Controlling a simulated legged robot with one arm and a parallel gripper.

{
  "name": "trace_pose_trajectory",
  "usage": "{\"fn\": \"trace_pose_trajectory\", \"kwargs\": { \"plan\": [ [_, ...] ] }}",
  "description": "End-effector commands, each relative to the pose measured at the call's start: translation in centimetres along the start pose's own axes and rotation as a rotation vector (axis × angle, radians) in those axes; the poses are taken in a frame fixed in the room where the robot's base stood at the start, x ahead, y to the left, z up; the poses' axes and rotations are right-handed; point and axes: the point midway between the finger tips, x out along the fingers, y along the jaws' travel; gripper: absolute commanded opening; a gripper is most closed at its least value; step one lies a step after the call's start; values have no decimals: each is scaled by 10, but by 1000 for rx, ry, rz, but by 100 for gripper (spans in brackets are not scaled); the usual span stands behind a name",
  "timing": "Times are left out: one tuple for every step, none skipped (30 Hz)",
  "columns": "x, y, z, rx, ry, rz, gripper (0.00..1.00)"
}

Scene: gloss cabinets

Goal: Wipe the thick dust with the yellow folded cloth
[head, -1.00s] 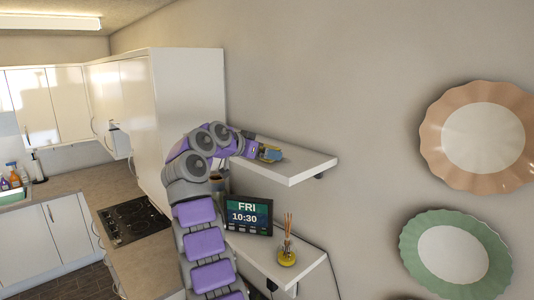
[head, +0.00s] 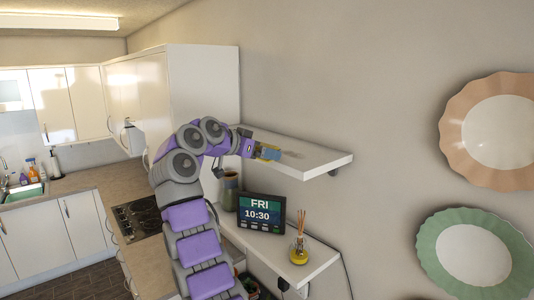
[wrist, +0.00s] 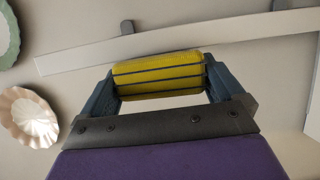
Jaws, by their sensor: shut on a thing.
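My gripper (head: 262,151) is shut on the yellow folded cloth (wrist: 158,74), which has dark blue stripes. In the wrist view the cloth spans the space between the two fingers. In the head view the cloth (head: 269,154) is at the upper white shelf (head: 322,160), on its near part. A dull brownish dust patch (head: 293,154) lies on the shelf just right of the cloth. I cannot tell whether the cloth touches the shelf top. The arm and gripper hide part of the shelf.
A lower shelf (head: 316,252) holds a clock display (head: 261,213), a reed diffuser (head: 299,249) and a dark vase (head: 229,190). Scalloped plates, peach (head: 497,131) and green (head: 474,256), hang on the right wall. A tall white cabinet (head: 205,95) stands left of the shelves.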

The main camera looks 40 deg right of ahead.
Motion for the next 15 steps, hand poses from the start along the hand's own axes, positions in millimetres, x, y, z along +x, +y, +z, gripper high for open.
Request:
{"fn": "trace_pose_trajectory", "kwargs": {
  "plan": [
    [0, -1, 3, -3, -4, 1, 71],
    [0, -1, 3, -3, -5, 1, 71],
    [0, -1, 3, -3, -5, 1, 71],
    [0, -2, 3, -3, -5, 1, 71],
    [1, -2, 3, -3, -6, 1, 71],
    [1, -2, 3, -3, -6, 1, 71],
    [2, -2, 3, -3, -6, 1, 71],
    [2, -2, 3, -4, -6, 1, 71],
    [2, -2, 2, -3, -6, 1, 71],
    [2, -2, 1, -4, -6, 1, 71],
    [1, -2, 0, -3, -6, 1, 71],
    [0, -2, -3, -3, -6, 1, 71],
    [-1, -1, -5, -3, -5, 1, 71],
    [-2, -1, -8, -3, -5, 1, 71],
    [-4, -1, -12, -2, -5, 0, 71]
  ]
}}
